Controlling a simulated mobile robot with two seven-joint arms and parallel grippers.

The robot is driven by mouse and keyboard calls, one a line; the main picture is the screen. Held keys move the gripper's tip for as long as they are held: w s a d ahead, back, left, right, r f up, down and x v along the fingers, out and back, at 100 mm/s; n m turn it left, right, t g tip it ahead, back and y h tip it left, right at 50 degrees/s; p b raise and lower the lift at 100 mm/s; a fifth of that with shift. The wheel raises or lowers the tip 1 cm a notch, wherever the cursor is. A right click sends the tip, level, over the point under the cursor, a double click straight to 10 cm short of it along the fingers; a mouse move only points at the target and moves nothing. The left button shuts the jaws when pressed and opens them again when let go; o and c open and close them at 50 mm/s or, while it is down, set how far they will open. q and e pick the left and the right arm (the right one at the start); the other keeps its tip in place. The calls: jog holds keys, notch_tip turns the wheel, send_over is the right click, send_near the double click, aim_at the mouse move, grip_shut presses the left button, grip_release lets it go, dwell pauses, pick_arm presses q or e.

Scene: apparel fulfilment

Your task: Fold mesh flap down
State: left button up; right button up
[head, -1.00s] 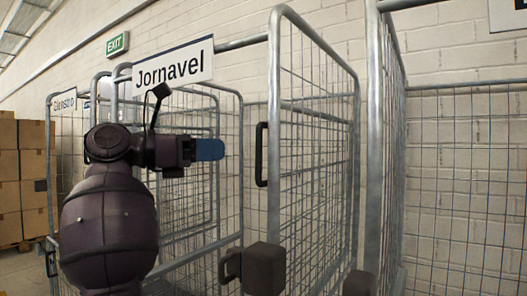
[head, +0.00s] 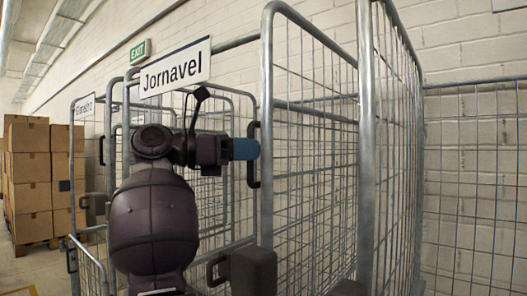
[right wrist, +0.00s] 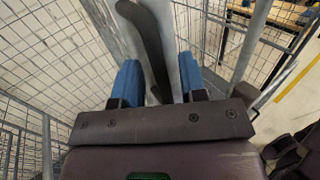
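A tall mesh panel (head: 315,165) in a grey tubular frame stands upright in front of me, in the roll cage near the Jornavel sign (head: 176,69). A black handle (head: 253,172) is on its left post. My right gripper (head: 245,149) is beside this handle, its blue fingers overlapping it in the head view. In the right wrist view the two blue fingers (right wrist: 160,78) are apart, with the black handle (right wrist: 148,38) and a grey post between them. I cannot tell whether they touch it. Which panel is the flap is not clear. My left gripper is out of view.
A dark block (head: 253,270) and a lower black handle (head: 217,271) are low near the post. Another cage post (head: 366,150) stands close on the right. Stacked cartons (head: 30,170) are far left. A white brick wall (head: 455,50) closes the back.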

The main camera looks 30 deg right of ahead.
jog(key=shift+s+d, duration=0.1)
jog(key=shift+d, duration=0.5)
jog(key=shift+c, duration=0.3)
jog(key=shift+a, duration=0.1)
jog(key=c, duration=0.5)
grip_shut()
